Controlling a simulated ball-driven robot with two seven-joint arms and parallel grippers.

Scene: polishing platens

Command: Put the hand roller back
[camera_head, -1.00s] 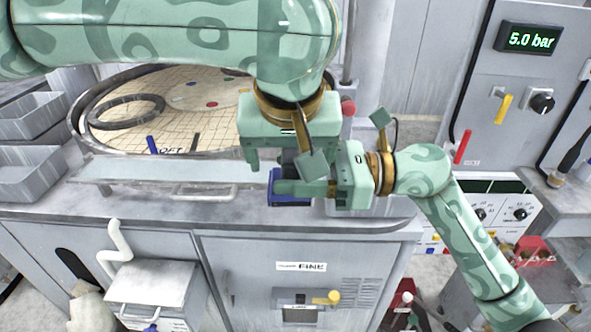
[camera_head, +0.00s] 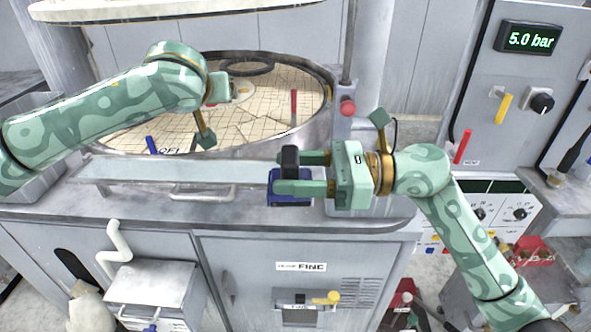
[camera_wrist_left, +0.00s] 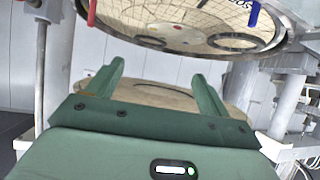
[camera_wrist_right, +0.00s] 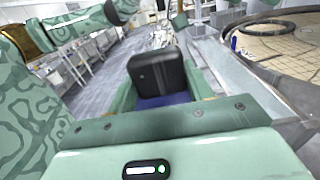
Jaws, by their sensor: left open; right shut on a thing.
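My right gripper (camera_head: 302,172) is shut on a block with a black upper part (camera_head: 290,160) and a blue lower part (camera_head: 290,198). I cannot tell for sure whether this block is the hand roller. It is at the front edge of the bench, right of the long grey tray (camera_head: 130,170). The right wrist view shows its black part (camera_wrist_right: 157,72) between the fingers, with blue below. My left gripper is mostly hidden behind its wrist in the head view, over the round platen (camera_head: 270,125); the left wrist view shows its fingers (camera_wrist_left: 158,85) open and empty.
A dark ring (camera_head: 247,68) lies on the platen. A blue peg (camera_head: 151,145) and a red peg (camera_head: 293,103) stand near the platen's front. A post with a red knob (camera_head: 347,106) rises behind my right gripper. A control panel (camera_head: 500,100) stands at right.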

